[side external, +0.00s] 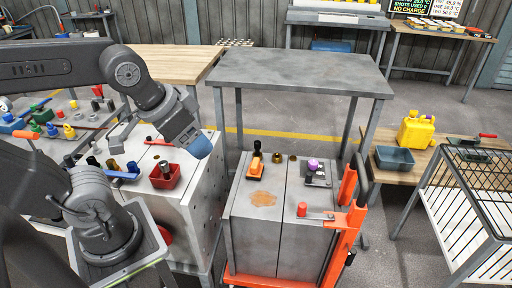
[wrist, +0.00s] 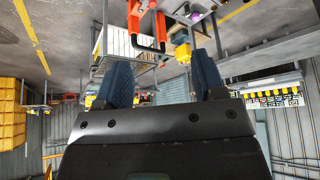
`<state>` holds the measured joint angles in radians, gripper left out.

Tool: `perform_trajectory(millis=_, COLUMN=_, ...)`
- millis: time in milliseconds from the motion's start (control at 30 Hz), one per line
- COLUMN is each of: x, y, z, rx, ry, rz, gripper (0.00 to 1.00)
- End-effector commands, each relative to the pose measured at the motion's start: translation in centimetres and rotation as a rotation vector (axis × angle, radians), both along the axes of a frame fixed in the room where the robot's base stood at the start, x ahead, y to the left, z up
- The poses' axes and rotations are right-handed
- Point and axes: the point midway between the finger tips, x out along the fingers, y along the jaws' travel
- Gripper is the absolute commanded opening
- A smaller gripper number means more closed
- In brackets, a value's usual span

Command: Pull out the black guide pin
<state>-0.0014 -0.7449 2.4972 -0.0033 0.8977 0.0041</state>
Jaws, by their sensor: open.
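My gripper (side external: 201,146) hangs at the end of my arm above and left of the cart in the side view. In the wrist view its two blue fingers (wrist: 163,78) stand apart with nothing between them. A small upright black piece (side external: 256,156) rises behind an orange part (side external: 257,171) on top of the grey block (side external: 243,222) on the cart. I cannot tell for sure whether it is the black guide pin. My gripper is to its left and apart from it. A dark pin-like piece (side external: 166,169) also stands in a red bin (side external: 164,180) on the left block.
The orange cart (side external: 347,215) has an upright handle at right. A purple-topped part (side external: 313,165), a red knob (side external: 302,209) and brass rings (side external: 276,158) sit on its block. A bare grey table (side external: 300,72) stands behind. A yellow jerry can (side external: 415,130) is at right.

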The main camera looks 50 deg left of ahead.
Motion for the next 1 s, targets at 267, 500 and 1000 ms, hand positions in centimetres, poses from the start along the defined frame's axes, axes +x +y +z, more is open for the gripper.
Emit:
perform_trajectory(millis=267, x=7.4, y=0.5, z=1.2, rx=-0.064, ry=-0.005, rz=-0.017, gripper=0.64)
perform_trajectory(millis=500, x=18.3, y=4.1, z=0.2, rx=-0.124, ry=-0.056, rz=0.003, gripper=0.64)
perform_trajectory(millis=1000, x=34.6, y=21.3, z=-14.6, rx=-0.091, ry=-0.129, rz=0.216, gripper=0.64)
